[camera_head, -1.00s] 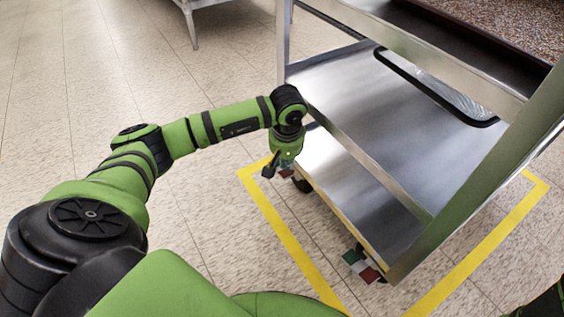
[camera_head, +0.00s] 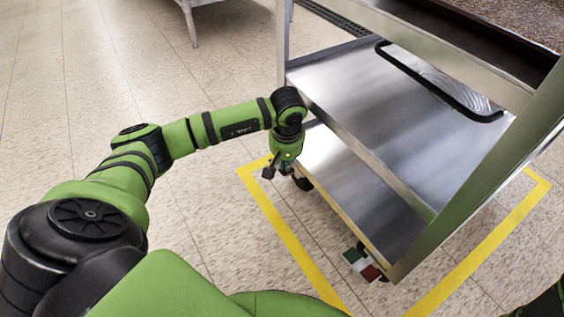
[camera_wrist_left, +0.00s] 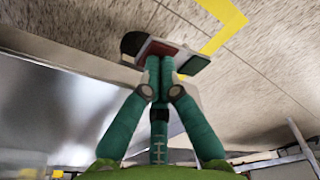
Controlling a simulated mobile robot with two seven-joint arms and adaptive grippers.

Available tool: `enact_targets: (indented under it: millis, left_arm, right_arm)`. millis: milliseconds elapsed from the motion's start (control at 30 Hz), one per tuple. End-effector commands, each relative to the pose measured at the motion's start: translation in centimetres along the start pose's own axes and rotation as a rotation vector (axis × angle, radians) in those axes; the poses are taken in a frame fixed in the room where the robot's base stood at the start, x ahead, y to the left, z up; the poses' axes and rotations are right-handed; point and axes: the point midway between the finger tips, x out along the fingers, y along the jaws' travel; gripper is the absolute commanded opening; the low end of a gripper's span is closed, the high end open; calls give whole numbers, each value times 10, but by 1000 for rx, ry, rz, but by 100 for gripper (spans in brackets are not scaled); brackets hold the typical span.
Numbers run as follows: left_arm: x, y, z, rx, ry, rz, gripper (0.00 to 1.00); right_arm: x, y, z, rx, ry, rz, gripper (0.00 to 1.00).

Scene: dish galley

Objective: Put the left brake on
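The steel cart (camera_head: 385,95) stands at the centre right in the head view. Its left brake pedal, at the near left corner, is mostly hidden behind my left gripper (camera_head: 284,172). In the left wrist view the pedal (camera_wrist_left: 195,64) shows red, white and green parts beside a dark caster wheel (camera_wrist_left: 131,42). My left gripper (camera_wrist_left: 164,66) has its teal fingers together, with nothing seen between them. The tips overlap the pedal in that view; I cannot tell whether they touch it. My right gripper is not in view.
A second pedal (camera_head: 362,265), green, white and red, is at the cart's near right corner. Yellow floor tape (camera_head: 290,250) outlines the cart's place. The tiled floor at left is clear. A table leg (camera_head: 190,25) stands at the back.

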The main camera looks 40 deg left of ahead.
Motion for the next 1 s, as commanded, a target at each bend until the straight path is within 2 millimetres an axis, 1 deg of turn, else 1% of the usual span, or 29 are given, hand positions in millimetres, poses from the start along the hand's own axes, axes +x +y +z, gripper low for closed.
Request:
enact_targets:
  millis: [700, 867, 1000]
  left_arm:
    - [12, -1, 2, 0, 0, -2, 0]
    - [8, 0, 1, 0, 0, -1, 0]
    - [-2, 0, -1, 0, 1, -1, 0]
  right_arm:
    - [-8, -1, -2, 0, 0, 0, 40]
    - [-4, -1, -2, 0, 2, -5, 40]
    - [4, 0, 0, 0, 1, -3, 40]
